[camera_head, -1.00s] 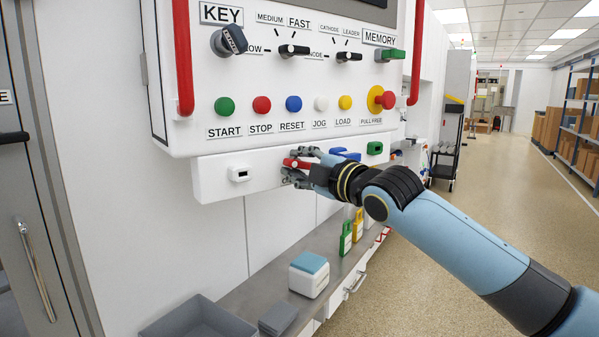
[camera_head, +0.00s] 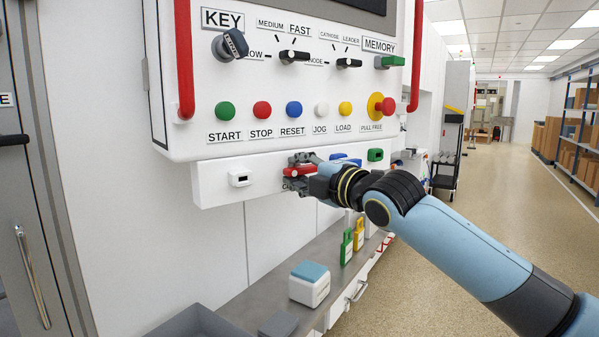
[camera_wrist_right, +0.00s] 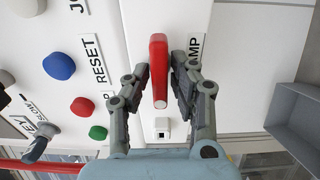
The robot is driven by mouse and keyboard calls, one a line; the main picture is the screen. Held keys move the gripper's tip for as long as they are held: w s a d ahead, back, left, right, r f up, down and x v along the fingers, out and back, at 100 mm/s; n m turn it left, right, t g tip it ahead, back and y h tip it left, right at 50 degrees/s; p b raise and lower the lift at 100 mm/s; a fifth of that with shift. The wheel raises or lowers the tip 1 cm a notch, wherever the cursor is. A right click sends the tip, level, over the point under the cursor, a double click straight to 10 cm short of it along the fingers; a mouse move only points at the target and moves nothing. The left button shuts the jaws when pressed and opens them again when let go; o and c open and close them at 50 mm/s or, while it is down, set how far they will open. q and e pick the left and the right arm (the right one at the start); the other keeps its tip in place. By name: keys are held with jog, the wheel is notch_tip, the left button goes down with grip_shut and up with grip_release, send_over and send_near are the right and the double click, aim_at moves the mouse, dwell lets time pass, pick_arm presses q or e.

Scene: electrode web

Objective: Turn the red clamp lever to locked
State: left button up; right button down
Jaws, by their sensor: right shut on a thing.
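The red clamp lever (camera_head: 298,171) is on the white lower panel (camera_head: 215,190), under the row of push buttons. It lies roughly level in the head view. My right gripper (camera_head: 296,172) is shut on it, with one finger above and one below. In the right wrist view the lever (camera_wrist_right: 158,65) runs upright in the picture between the two fingers of my gripper (camera_wrist_right: 155,85). My left gripper is not in view.
A small white socket (camera_head: 240,178) is left of the lever; a blue part (camera_head: 345,161) and a green part (camera_head: 375,155) are to its right. Buttons, including the red stop button (camera_head: 262,110), sit above. A grey shelf (camera_head: 262,290) below carries a white box with blue top (camera_head: 309,283).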

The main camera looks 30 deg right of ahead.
jog(key=c, duration=1.3)
grip_release()
jog(key=shift+s+d, duration=0.15)
jog(key=shift+s, duration=2.85)
jog(key=shift+s+d, duration=0.1)
jog(key=shift+s, duration=2.9)
